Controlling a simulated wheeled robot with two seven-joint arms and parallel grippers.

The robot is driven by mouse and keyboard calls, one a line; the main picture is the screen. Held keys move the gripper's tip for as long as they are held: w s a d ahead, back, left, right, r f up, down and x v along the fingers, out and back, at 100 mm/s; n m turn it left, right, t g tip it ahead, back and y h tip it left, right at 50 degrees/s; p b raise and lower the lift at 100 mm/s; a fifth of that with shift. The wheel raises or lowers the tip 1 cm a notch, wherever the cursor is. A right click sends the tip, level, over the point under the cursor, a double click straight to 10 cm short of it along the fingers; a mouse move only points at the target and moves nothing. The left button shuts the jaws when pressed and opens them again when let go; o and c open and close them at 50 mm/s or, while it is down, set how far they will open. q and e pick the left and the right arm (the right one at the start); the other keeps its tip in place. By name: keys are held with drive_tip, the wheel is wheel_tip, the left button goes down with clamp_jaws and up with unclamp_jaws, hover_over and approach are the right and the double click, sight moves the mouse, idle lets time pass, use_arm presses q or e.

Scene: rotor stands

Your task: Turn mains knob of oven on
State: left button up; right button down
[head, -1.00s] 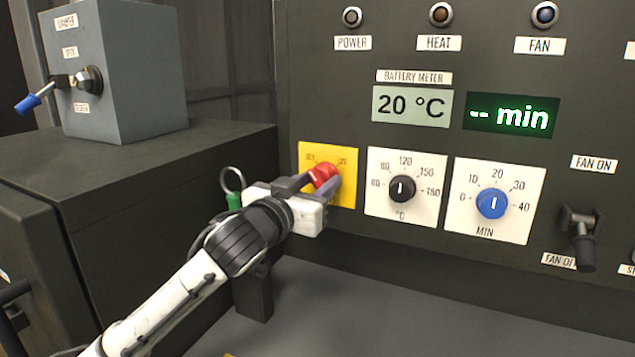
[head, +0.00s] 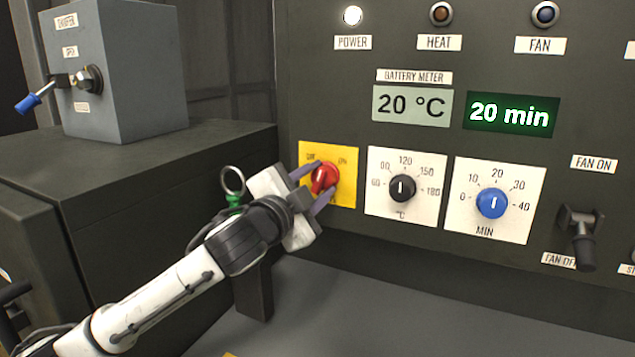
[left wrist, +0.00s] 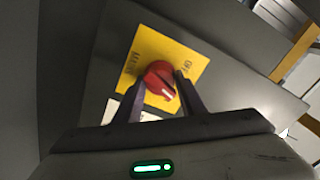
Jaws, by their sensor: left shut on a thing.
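The red mains knob (head: 324,179) sits on a yellow plate (head: 346,196) on the oven's dark front panel. My left gripper (head: 318,186) has its two fingers on either side of the knob and is shut on it. In the left wrist view the red knob (left wrist: 161,80) sits between the two dark fingers, with the yellow plate (left wrist: 148,50) behind it. The power lamp (head: 352,16) is lit white. The green display (head: 511,114) reads 20 min. My right gripper is not in view.
A black temperature knob (head: 402,187) and a blue timer knob (head: 491,203) are to the right of the yellow plate. A fan lever (head: 580,235) is farther right. A grey box (head: 125,75) with a blue-tipped lever stands at the left on a dark cabinet (head: 130,165).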

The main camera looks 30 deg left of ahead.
use_arm(q)
drive_tip(key=m, duration=0.5)
drive_tip(key=shift+m, duration=0.3)
idle(0.4)
drive_tip(key=o, duration=1)
drive_tip(key=shift+o, duration=0.2)
drive_tip(key=shift+s, duration=0.1)
drive_tip(key=s+b, duration=0.2)
drive_tip(key=s, duration=0.8)
drive_tip(key=shift+d, duration=0.3)
